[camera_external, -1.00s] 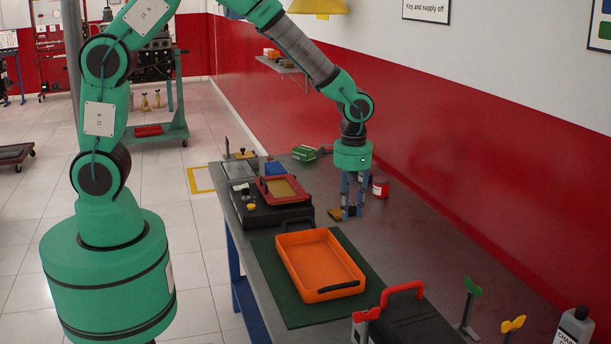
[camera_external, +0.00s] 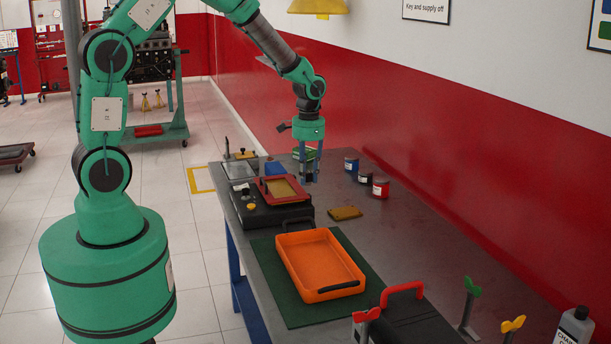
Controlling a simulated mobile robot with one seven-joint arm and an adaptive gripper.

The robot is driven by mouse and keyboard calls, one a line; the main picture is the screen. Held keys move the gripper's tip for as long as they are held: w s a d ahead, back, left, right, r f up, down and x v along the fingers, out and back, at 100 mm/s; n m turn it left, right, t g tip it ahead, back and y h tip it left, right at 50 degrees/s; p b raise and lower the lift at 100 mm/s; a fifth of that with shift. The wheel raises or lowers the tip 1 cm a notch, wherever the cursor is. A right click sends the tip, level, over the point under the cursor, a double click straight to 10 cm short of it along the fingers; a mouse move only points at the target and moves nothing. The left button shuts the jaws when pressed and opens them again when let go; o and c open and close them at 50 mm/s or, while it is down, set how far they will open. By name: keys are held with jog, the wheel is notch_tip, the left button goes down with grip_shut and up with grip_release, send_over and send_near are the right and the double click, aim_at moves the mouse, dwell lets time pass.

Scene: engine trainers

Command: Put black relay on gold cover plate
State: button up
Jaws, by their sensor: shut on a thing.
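The gold cover plate (camera_external: 345,213) lies flat on the grey bench, to the right of the black case and beyond the orange tray. My gripper (camera_external: 309,180) points down over the bench, farther back and to the left of the plate. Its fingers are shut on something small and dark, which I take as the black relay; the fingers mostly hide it. The gripper is clear of the plate.
An orange tray (camera_external: 285,240) stands on a green mat (camera_external: 267,262). A red-framed tray (camera_external: 264,189) rests on a black case (camera_external: 268,216). Several small cans, one of them red-labelled (camera_external: 381,187), stand near the red wall. The bench around the plate is clear.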

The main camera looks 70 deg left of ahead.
notch_tip(320, 180, down, 9)
jog(key=shift+r, duration=0.1)
dwell(0.4)
jog(key=b, duration=0.2)
send_over(345, 212)
jog(key=shift+w+a+f, duration=0.1)
jog(key=shift+f, duration=0.65)
jog(key=shift+o, duration=0.2)
jog(key=shift+f+b, duration=0.6)
jog(key=shift+f, duration=1.15)
jog(key=shift+c, duration=0.2)
jog(key=shift+f, duration=0.15)
jog(key=o, duration=1)
